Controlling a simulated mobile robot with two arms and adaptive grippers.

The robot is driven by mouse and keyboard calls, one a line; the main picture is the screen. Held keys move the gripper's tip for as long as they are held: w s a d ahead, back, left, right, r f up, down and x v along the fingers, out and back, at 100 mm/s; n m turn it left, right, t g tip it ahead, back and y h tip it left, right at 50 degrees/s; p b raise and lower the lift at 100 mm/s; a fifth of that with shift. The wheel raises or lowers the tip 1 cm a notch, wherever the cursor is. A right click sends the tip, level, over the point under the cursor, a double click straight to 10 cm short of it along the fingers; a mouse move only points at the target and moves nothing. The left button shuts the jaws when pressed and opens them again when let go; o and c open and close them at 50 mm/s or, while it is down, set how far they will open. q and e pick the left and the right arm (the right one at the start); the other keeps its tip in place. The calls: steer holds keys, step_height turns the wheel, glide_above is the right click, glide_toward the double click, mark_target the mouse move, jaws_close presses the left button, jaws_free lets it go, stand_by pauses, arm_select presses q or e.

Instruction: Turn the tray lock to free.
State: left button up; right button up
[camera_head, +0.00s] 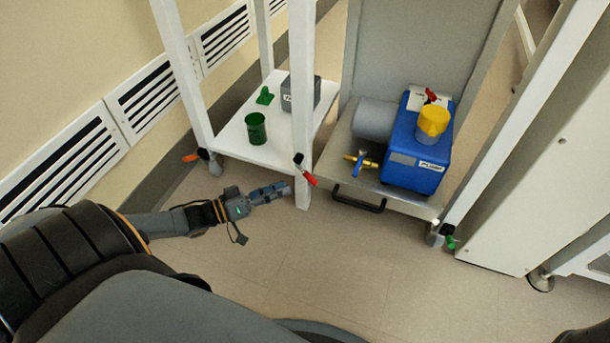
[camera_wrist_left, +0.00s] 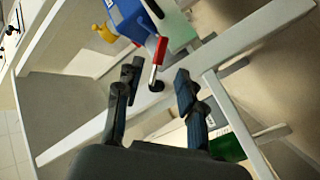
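The tray lock appears to be the red-handled lever (camera_head: 307,173) on the white post beside the pump tray (camera_head: 335,168); its red grip points down and right. In the left wrist view the red lever (camera_wrist_left: 160,50) shows with a metal stem and a dark pivot, ahead of and between the fingertips. My left gripper (camera_head: 284,189) is low, just left of the post, near the lever. In the left wrist view my left gripper (camera_wrist_left: 158,82) is open, its two fingers apart, with nothing held. Contact with the lever is not visible. My right gripper is not in view.
On the tray stand a blue pump (camera_head: 415,150) with a yellow cap and a brass valve (camera_head: 360,161) with a blue handle. A black pull handle (camera_head: 358,201) projects in front. A white shelf (camera_head: 235,140) holds a green cup (camera_head: 256,129). The floor in front is clear.

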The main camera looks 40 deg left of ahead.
mark_target(307, 175)
arm_select(q)
steer(key=b+x, duration=0.3)
steer(key=x, duration=0.5)
steer(key=shift+c, duration=0.4)
jaws_close()
